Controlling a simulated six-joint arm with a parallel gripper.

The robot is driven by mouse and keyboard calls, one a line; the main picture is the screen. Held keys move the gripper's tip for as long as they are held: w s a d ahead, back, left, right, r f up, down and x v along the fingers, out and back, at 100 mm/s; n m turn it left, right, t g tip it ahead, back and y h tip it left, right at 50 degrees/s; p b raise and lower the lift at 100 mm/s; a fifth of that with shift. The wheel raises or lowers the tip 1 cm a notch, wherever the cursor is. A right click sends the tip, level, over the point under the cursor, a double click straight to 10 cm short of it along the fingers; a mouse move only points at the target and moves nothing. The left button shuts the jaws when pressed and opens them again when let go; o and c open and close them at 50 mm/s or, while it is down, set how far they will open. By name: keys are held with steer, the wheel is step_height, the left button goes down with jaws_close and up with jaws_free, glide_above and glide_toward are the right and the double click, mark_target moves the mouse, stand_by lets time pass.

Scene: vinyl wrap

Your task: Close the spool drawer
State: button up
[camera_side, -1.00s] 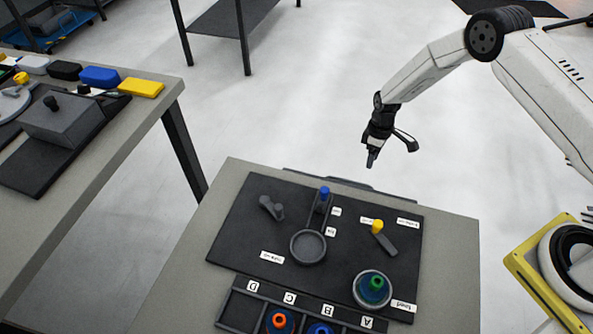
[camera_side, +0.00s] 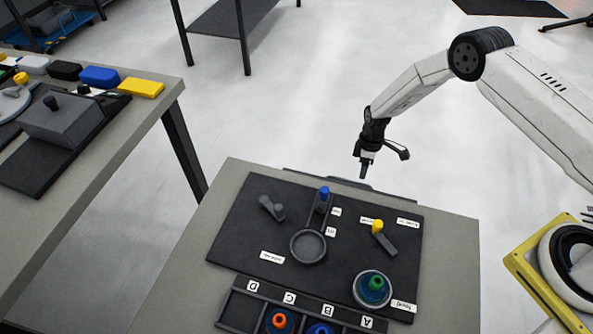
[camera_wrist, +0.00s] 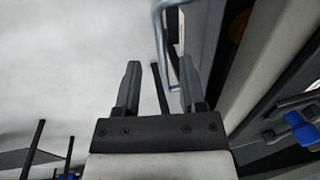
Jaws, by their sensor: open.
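My gripper (camera_side: 364,173) is open and empty, at the far edge of the work table in the side view. Its fingers point down near a dark ledge (camera_side: 335,182) that sticks out past that edge and looks like the spool drawer. The wrist view shows both fingers of my gripper (camera_wrist: 158,75) apart. A grey metal handle bar (camera_wrist: 160,38) shows beyond and between them, near the right finger. I cannot tell whether the finger touches it. The drawer's inside is mostly hidden; a dark recess with a yellowish round shape (camera_wrist: 239,25) shows in the wrist view.
On the table top (camera_side: 455,270) lies a black panel (camera_side: 240,225) with a blue knob (camera_side: 324,191), a yellow knob (camera_side: 377,227) and a round dish (camera_side: 372,287) holding a green-topped piece. A tray (camera_side: 240,310) with compartments is at the front. Another bench (camera_side: 100,150) stands left.

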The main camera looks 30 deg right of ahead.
steer(key=shift+s+a+f, duration=0.15)
steer(key=shift+f, duration=0.95)
steer(key=shift+s+a+f, duration=0.1)
steer(key=shift+s+f, duration=0.05)
steer(key=shift+f, duration=0.95)
jaws_close()
